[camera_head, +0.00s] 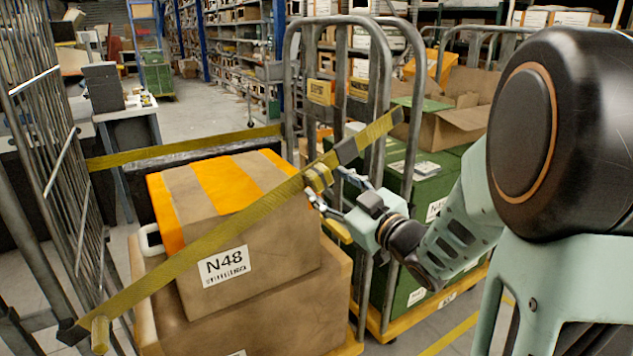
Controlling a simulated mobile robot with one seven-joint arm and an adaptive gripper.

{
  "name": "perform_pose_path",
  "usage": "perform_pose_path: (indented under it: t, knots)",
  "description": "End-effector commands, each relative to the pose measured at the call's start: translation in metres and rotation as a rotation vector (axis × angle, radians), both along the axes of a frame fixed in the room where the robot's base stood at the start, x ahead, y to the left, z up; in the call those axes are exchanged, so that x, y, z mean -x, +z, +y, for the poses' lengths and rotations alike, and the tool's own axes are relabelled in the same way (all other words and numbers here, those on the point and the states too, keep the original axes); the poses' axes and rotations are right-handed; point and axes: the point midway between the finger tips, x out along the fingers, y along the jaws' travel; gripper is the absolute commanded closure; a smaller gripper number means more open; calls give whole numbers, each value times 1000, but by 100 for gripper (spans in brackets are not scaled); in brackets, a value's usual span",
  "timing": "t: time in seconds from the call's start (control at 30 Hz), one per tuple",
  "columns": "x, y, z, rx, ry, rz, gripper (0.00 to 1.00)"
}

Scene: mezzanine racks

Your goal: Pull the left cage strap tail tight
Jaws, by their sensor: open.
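A yellow strap (215,238) runs diagonally across the front of the cage, from a dark fitting at lower left up to the right cage frame. A dark grey piece, seemingly a buckle (347,150), sits on it near the upper right end. A yellow folded piece (318,178) lies on the strap below that. A short yellow piece (100,335) hangs at the strap's lower left end. I cannot tell which piece is the tail. My gripper (330,191) is open, with its fingertips close beside the folded piece. Contact cannot be made out.
Stacked cardboard boxes, the upper labelled N48 (185,225), stand behind the strap. Another yellow strap (185,149) crosses behind them. Grey cage bars rise at left (55,130) and right (290,95). Green crates (425,180) and an open carton (450,125) stand right of the cage.

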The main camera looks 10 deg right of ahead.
Motion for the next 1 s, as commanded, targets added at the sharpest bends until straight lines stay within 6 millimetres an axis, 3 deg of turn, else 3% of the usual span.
perform_pose_path:
  t: [0.2,0.57,1.0]
  knots:
    - [-23,0,11,1,1,0,46]
    - [-28,0,12,0,0,1,46]
    - [-28,0,12,0,0,1,95]
